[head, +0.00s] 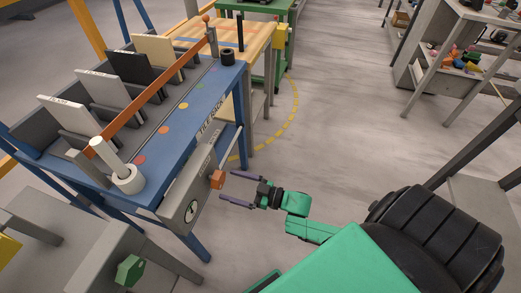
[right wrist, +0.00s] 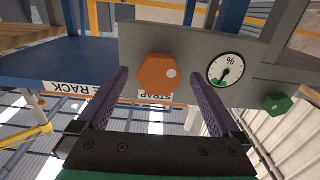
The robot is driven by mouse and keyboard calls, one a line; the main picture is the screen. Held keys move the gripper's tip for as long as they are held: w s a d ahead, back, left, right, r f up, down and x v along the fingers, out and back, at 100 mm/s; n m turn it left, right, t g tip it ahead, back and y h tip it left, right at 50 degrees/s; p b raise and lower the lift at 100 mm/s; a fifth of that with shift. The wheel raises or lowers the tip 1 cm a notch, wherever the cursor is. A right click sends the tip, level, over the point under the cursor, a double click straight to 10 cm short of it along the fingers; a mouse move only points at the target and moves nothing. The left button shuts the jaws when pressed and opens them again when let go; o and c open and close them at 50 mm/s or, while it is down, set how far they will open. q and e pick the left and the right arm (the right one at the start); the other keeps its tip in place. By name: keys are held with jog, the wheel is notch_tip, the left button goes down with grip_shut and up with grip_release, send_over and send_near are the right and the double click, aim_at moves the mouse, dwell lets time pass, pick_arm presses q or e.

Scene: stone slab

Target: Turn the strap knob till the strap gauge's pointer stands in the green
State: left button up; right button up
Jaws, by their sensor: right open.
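The strap knob is an orange hexagonal block (head: 217,179) on the grey panel (head: 180,205) at the rack's side. In the right wrist view the knob (right wrist: 155,73) has a pale dot and sits above a "STRAP" label. The round white strap gauge (head: 192,211) is beside it; the right wrist view shows the gauge (right wrist: 225,69) with a "%" sign, a dark pointer and a green sector. I cannot tell surely whether the pointer stands in the green. My right gripper (head: 226,185) is open, its purple fingers pointing at the knob, one to either side, without visible contact. My left gripper is out of view.
The blue tile rack (head: 190,120) holds several upright slabs under an orange strap (head: 150,85). A white post (head: 108,155) stands at its near corner. A green hexagonal knob (head: 130,270) is at lower left. Open floor (head: 335,110) lies to the right.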

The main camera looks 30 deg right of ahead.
jog(key=v, duration=1)
jog(key=s+d+f+m+g+h+p, duration=0.2)
jog(key=s+d+f+h, duration=0.1)
jog(key=f, duration=0.3)
jog(key=s+d+f+m+g+h+p, duration=0.1)
jog(key=s+d+f+g+h+p, duration=0.2)
jog(key=f, duration=0.4)
jog(key=s+d+f+m+g+h, duration=0.1)
jog(key=s+d+f+m+h, duration=0.1)
jog(key=f+h, duration=0.3)
jog(key=s+a+f+g+p, duration=0.1)
jog(key=s+a+f+g, duration=0.1)
jog(key=s, duration=0.6)
jog(key=s+a+f+g+p, duration=0.1)
jog(key=s+a+f+g, duration=0.1)
jog(key=s+f+g, duration=0.2)
jog(key=s+f, duration=0.3)
jog(key=s, duration=0.2)
jog(key=shift+m+g+h, duration=0.3)
jog(key=shift+m+g, duration=0.1)
